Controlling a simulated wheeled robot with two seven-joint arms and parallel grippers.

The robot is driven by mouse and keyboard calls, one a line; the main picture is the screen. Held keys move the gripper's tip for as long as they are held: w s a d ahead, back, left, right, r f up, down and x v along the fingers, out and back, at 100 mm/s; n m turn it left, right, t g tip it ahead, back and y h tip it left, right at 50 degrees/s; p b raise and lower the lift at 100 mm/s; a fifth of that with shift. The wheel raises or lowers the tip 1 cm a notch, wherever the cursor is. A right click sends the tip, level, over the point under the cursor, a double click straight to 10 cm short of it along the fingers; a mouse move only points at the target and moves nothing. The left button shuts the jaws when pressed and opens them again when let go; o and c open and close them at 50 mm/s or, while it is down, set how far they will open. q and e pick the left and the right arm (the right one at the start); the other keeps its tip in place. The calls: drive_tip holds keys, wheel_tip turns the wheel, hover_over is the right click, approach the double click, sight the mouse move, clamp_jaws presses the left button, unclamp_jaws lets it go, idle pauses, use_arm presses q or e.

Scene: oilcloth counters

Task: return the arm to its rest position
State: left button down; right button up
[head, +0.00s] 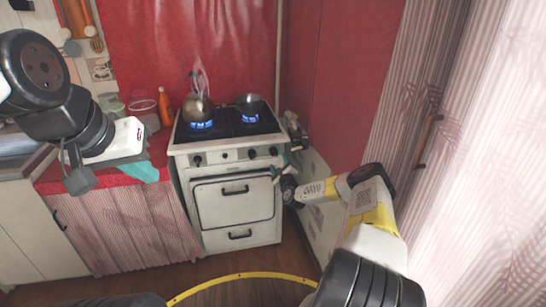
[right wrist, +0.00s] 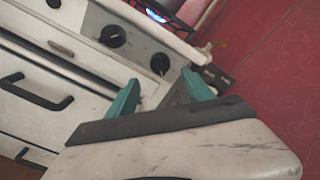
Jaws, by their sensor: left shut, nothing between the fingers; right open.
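My left arm comes in at the upper left in the head view. Its left gripper (head: 143,171) has teal fingers, hangs over the red-covered counter and is shut with nothing in it. My right arm reaches up from the bottom right. Its right gripper (head: 278,172) is in front of the right side of the white stove (head: 235,222), near the knobs. In the right wrist view the teal fingers of the right gripper (right wrist: 160,93) are spread apart with nothing held between them. Whether a finger touches the stove front I cannot tell.
A kettle (head: 198,108) and a pot (head: 249,105) stand on the stove over lit blue burners. An orange bottle (head: 165,106) and a glass jar (head: 144,110) stand on the counter at left. Striped curtains (head: 500,190) hang at right. Floor is free before the stove.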

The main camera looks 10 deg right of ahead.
idle(0.4)
drive_tip(key=s+a+r+n+g+y, duration=0.2)
drive_tip(key=a+r+n+g, duration=0.1)
drive_tip(key=a+r+n, duration=0.5)
drive_tip(key=s+a+r+n+g+y, duration=0.1)
drive_tip(key=a+r+n+g+y, duration=0.15)
drive_tip(key=r+n, duration=0.6)
drive_tip(key=s+a+r+n+g+h, duration=0.1)
drive_tip(key=s+r+n+g, duration=0.1)
drive_tip(key=s+r, duration=0.65)
drive_tip(key=s+d+r+n+g+h, duration=0.1)
drive_tip(key=s+d+r+n+h, duration=0.15)
drive_tip(key=s+r, duration=0.6)
drive_tip(key=s+d+r+n+g+h, duration=0.1)
drive_tip(key=s+r+n+g, duration=0.3)
drive_tip(key=s, duration=0.8)
drive_tip(key=s+d+r+n+y, duration=0.1)
drive_tip(key=s+n, duration=0.1)
drive_tip(key=s, duration=2)
drive_tip(key=shift+r+t, duration=0.2)
drive_tip(key=shift+t, duration=0.15)
